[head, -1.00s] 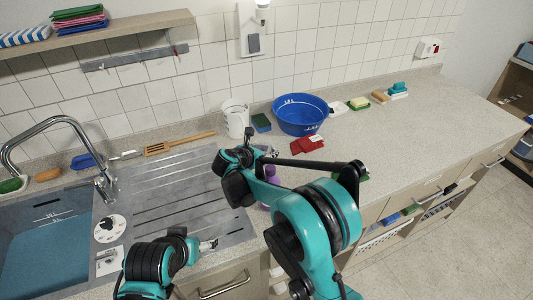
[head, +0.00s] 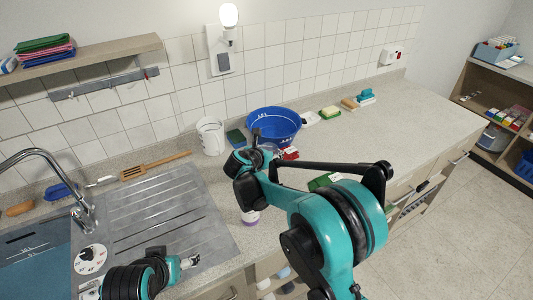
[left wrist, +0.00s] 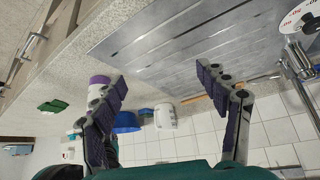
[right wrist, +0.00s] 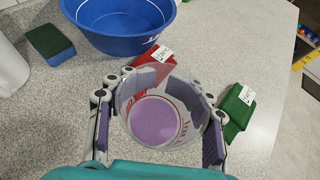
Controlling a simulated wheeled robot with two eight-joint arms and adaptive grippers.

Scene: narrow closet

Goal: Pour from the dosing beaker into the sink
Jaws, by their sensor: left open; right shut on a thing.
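The dosing beaker (right wrist: 166,105) is clear with red markings and has purple at its bottom. It is between the fingers of my right gripper (right wrist: 160,108), which is shut on it above the counter. In the head view my right gripper (head: 262,152) is in front of the blue basin and mostly hides the beaker. The sink (head: 30,262) is at the far left, with its tap (head: 82,205) beside the steel drainboard (head: 165,222). My left gripper (head: 188,261) is open and empty over the drainboard's front part; its spread fingers show in the left wrist view (left wrist: 160,80).
A blue basin (head: 285,128), a white mug-like container (head: 211,137) and a sponge (head: 236,137) stand by the wall. A red pack (right wrist: 150,68) and green pack (right wrist: 238,112) lie near the beaker. A wooden spatula (head: 155,166) lies behind the drainboard.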

